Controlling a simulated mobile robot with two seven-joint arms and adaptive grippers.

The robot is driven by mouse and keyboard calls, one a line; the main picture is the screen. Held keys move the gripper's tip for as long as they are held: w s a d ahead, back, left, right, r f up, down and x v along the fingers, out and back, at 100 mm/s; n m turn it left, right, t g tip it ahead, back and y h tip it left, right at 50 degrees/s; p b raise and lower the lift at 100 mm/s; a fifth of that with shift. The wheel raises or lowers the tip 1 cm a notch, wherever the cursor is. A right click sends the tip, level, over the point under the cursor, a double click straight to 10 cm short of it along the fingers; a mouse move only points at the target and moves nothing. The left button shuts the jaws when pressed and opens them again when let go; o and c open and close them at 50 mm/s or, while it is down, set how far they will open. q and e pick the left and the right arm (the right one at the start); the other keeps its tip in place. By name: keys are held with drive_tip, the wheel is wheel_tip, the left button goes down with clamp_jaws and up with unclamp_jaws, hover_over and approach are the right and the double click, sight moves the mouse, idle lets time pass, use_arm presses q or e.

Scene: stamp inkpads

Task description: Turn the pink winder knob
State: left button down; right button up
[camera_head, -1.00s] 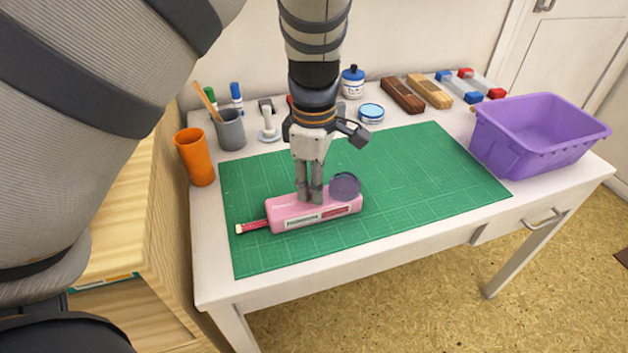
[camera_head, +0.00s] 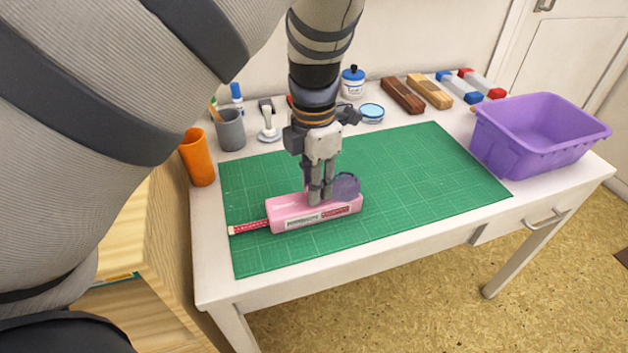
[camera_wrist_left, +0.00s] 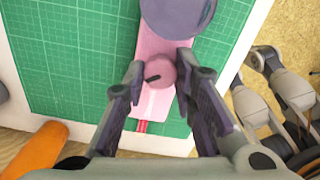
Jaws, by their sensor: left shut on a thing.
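A pink case (camera_head: 345,207) lies on the green mat, with printed labels on its front side. A red-and-white strip (camera_head: 248,228) sticks out of its left end. A dusky purple disc (camera_head: 347,184) sits at its right end, partly behind my gripper in the head view. The round pink winder knob (camera_wrist_left: 160,72), with a short black mark, is on the case's top between the fingers in the left wrist view. My left gripper (camera_head: 320,200) points down over the case, shut on the knob, which it hides in the head view.
The green cutting mat (camera_head: 430,170) is clear to the right. An orange cup (camera_head: 196,158) and a grey cup (camera_head: 231,130) stand left. A jar (camera_head: 352,84), wooden blocks (camera_head: 402,95) and a purple bin (camera_head: 540,140) stand behind and right.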

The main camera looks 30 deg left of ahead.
use_arm(q)
drive_tip(key=shift+f+n, duration=0.1)
drive_tip(key=shift+n, duration=0.4)
idle(0.3)
drive_tip(key=c, duration=1.3)
unclamp_jaws()
drive_tip(key=shift+r, duration=0.2)
wheel_tip(320, 180, up, 12)
drive_tip(key=shift+f, duration=0.15)
